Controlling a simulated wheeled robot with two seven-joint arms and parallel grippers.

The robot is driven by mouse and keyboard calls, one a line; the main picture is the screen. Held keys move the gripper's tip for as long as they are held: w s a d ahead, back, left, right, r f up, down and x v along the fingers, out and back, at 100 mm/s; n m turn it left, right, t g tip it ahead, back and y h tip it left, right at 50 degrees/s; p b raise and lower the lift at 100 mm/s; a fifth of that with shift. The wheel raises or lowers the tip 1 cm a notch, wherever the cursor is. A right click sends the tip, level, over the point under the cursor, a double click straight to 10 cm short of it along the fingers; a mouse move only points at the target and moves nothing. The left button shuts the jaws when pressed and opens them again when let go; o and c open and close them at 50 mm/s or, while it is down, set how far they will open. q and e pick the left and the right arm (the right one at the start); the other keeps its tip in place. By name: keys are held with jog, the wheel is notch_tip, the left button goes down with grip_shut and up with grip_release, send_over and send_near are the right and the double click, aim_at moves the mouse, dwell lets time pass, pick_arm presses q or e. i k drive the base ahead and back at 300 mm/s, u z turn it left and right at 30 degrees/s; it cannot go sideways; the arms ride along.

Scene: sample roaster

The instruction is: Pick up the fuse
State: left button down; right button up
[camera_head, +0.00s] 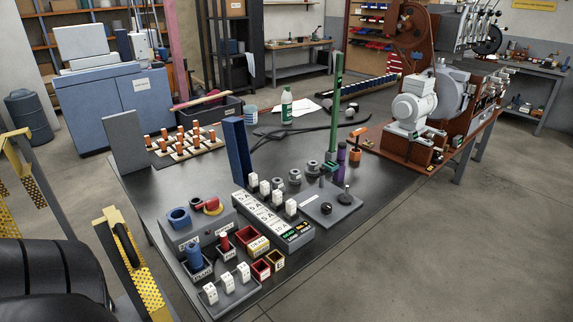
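Several small white blocks that look like fuses are in view. A few marked ones stand in a row on a grey tray (236,297) at the table's front corner, among them a front fuse (210,293), a middle fuse (228,281) and a back fuse (243,271). Other white blocks (265,187) stand in a row along a grey board (291,248) with white 5A labels. I cannot tell which one the task means. Neither of my grippers is in view, and no gripper touches any of these blocks.
Small open bins (262,269), a grey box with blue and red fittings (190,231) and a plate with black knobs (328,208) crowd the front. A tall blue post (237,150) and green post (335,105) rise behind. Bare tabletop (385,185) lies right.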

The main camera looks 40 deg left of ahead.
aim_at(252, 177)
jog(key=i, duration=2.3)
jog(key=u, duration=1.9)
